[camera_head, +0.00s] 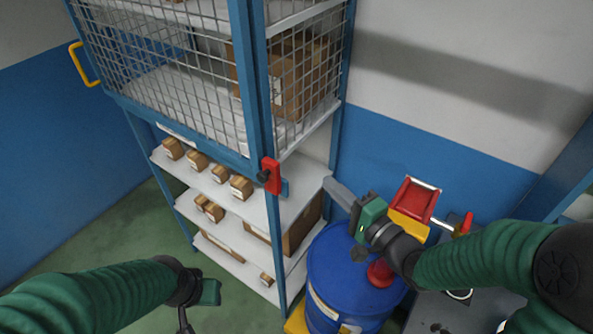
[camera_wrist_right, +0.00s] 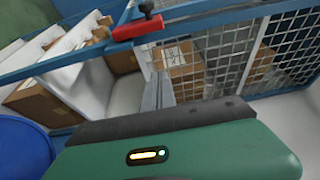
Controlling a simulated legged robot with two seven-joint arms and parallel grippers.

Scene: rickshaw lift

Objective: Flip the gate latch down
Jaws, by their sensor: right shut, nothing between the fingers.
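The gate latch (camera_head: 271,175) is a red bar with a black knob, mounted on the blue corner post at the lower edge of the wire-mesh gate (camera_head: 165,75). It stands upright along the post. In the right wrist view the latch (camera_wrist_right: 137,28) shows at the top with its knob pointing up in the picture. My right gripper (camera_head: 334,188) is shut and empty, to the right of the latch and apart from it, above the blue drum. My left gripper (camera_head: 208,297) is low at the bottom, away from the latch; its fingers are too unclear to read.
A blue drum (camera_head: 345,275) stands below my right gripper. Shelves (camera_head: 235,195) with several small boxes lie under the mesh cage. A yellow handle (camera_head: 84,64) is on the gate's far left. A red and yellow object (camera_head: 415,200) sits behind my right wrist.

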